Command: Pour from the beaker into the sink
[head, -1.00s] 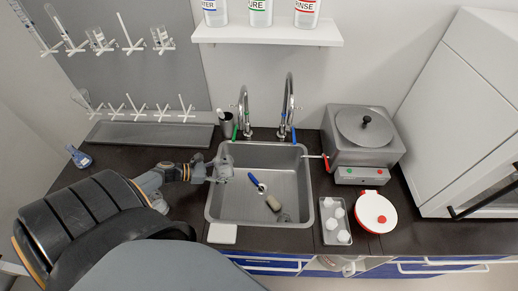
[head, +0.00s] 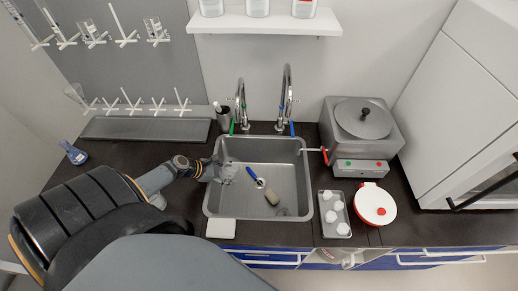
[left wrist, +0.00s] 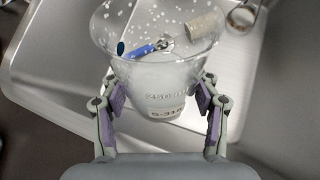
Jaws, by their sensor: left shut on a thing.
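My left gripper (left wrist: 160,100) is shut on the clear beaker (left wrist: 150,73), its two fingers on either side of the lower body. The beaker has printed marks and a label, and its wide mouth points away from the wrist. White specks show in and around the mouth. In the head view the left gripper (head: 213,171) is over the left side of the steel sink (head: 284,155), and the small, blurred beaker (head: 228,173) is over the basin. I cannot tell its exact tilt. My right gripper is not in view.
A blue-handled tool (head: 252,174) and a tan cylinder (head: 271,197) lie in the sink. Two taps (head: 287,95) stand behind it. A tray of white pieces (head: 327,229), a red-and-white round item (head: 375,204) and a steel distiller (head: 362,135) stand to the right.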

